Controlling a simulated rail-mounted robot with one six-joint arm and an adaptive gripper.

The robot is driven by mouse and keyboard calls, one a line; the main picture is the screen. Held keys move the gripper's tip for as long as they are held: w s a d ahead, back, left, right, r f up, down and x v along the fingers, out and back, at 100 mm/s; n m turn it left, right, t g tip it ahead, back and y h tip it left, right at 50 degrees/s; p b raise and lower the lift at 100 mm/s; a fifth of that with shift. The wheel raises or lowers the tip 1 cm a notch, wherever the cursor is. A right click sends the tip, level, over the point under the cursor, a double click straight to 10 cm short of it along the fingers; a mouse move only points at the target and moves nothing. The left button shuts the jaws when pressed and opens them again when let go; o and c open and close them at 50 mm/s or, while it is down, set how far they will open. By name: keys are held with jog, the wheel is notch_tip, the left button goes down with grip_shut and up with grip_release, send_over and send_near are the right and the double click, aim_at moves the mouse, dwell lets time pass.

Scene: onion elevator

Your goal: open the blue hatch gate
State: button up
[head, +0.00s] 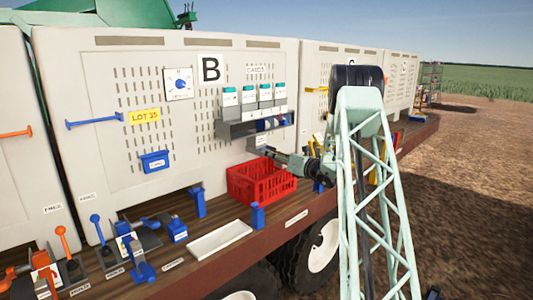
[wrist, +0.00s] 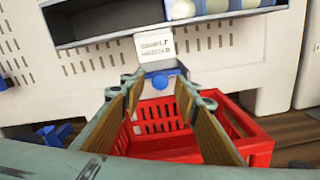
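A small blue part with a round knob (wrist: 160,79) sits under a white label plate (wrist: 155,46) below the shelf in the wrist view; I take it for the blue hatch gate's handle. The label plate also shows in the head view (head: 261,140). My gripper (wrist: 158,84) is open and empty, its fingers on either side of the knob as seen from the wrist. I cannot tell whether they touch it. In the head view my gripper (head: 268,153) is close under the shelf, and the knob is not clearly visible there.
A red crate (head: 262,183) stands on the ledge below my gripper. A blue bar (head: 94,122), a blue labelled box (head: 155,162) and several levers are to the left. A white tray (head: 219,240) lies in front.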

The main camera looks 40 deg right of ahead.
aim_at(260, 149)
jog(key=shift+w+a, duration=0.1)
jog(key=shift+w, duration=1.45)
jog(key=shift+c, duration=0.3)
grip_shut()
